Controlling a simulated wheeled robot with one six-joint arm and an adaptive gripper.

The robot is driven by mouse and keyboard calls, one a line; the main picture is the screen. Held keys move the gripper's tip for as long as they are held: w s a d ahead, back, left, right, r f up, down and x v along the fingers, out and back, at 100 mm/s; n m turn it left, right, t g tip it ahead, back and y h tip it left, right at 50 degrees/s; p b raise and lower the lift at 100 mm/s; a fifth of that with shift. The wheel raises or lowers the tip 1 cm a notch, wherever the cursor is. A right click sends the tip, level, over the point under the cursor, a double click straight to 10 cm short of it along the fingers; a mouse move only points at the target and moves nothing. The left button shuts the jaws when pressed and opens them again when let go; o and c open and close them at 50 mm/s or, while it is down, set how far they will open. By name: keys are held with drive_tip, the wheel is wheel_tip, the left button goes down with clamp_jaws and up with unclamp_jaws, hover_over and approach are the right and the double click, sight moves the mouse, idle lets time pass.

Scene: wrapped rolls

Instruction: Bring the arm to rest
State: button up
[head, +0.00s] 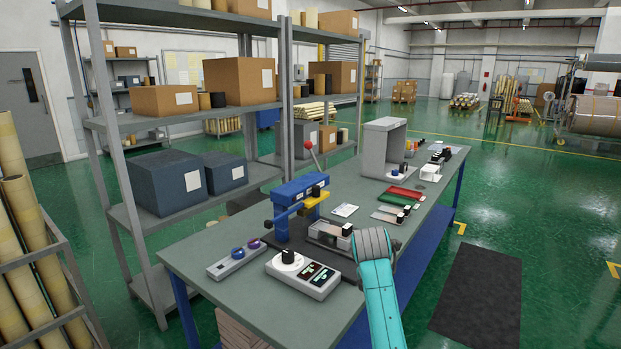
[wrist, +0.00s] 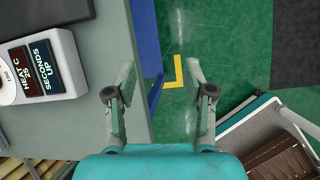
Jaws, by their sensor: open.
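In the wrist view, my gripper (wrist: 160,88) is open with nothing between its two fingers. It hangs over the right edge of the grey workbench (wrist: 115,40), its left finger over the benchtop and its right finger over the green floor. In the head view, my teal arm reaches up from the bottom to the bench's right side. My gripper is hidden there behind the arm.
A control box (head: 303,275) with a black knob stands near the bench's front, left of my arm. A blue press (head: 290,207) with a red-tipped lever stands behind it. A dark mat (head: 480,298) lies on open floor to the right.

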drive_tip(key=s+d+f+m+t, duration=0.1)
drive_tip(key=s+f+m, duration=0.2)
drive_tip(key=s+f, duration=0.5)
drive_tip(key=s+f+m+t, duration=0.1)
drive_tip(key=s+f+m, duration=0.2)
drive_tip(key=f, duration=1)
drive_tip(key=s+f+m+t+y, duration=0.1)
drive_tip(key=s+f+m+t, duration=0.2)
drive_tip(key=s, duration=0.6)
drive_tip(key=s+f+m+y, duration=0.1)
drive_tip(key=s+f+m, duration=0.3)
drive_tip(key=s, duration=0.6)
drive_tip(key=s+r+m+t, duration=0.1)
drive_tip(key=s+r+m, duration=0.15)
drive_tip(key=s, duration=0.65)
drive_tip(key=s+r+m+t, duration=0.1)
drive_tip(key=s+m, duration=0.3)
drive_tip(key=s, duration=0.5)
drive_tip(key=s+r+m+t, duration=0.3)
drive_tip(key=s+r+m, duration=0.4)
drive_tip(key=s+r, duration=0.8)
drive_tip(key=shift+s+r+m+y, duration=0.25)
drive_tip(key=shift+r+m+y, duration=0.1)
drive_tip(key=shift+r, duration=0.45)
